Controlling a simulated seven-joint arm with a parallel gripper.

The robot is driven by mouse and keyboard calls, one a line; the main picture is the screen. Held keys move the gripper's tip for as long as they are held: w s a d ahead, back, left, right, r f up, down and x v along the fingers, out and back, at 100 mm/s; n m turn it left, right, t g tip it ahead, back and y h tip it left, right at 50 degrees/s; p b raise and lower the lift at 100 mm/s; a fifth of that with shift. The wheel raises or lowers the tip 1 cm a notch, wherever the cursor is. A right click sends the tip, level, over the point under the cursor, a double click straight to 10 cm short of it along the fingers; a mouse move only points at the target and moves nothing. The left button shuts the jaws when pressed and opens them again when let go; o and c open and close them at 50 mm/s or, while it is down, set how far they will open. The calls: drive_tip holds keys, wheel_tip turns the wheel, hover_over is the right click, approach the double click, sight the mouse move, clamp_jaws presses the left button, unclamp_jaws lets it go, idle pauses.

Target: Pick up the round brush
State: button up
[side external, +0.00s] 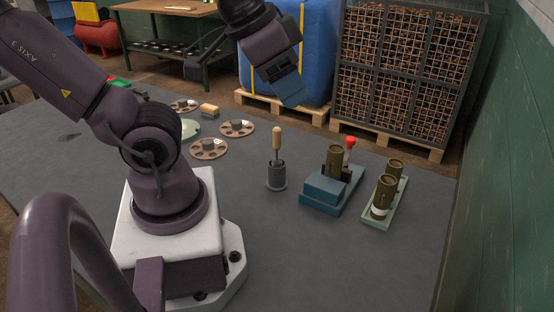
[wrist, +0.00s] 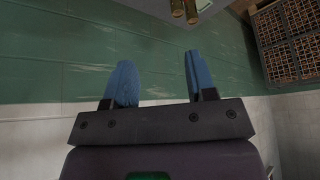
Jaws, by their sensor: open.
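What looks like the round brush (side external: 276,140) stands upright, light wooden handle up, in a dark grey cup (side external: 277,181) near the middle of the table in the side view. Its lower end is hidden in the cup. My gripper (side external: 291,90) is high above the table, behind and above the brush in the picture, well apart from it. In the wrist view my gripper (wrist: 160,80) shows two blue fingers spread apart with nothing between them. The brush is not seen in the wrist view.
Right of the cup stands a blue block (side external: 323,188) with an olive-brown cylinder and a red-topped tool. Beyond it, a pale green tray (side external: 398,203) holds two similar cylinders. Round discs (side external: 208,149) with holes lie to the left. The table's front middle is clear.

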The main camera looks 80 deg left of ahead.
drive_tip(key=m+g+y, duration=0.5)
drive_tip(key=m+g, duration=0.1)
drive_tip(key=m, duration=1)
approach(278, 129)
drive_tip(key=shift+x, duration=6)
clamp_jaws()
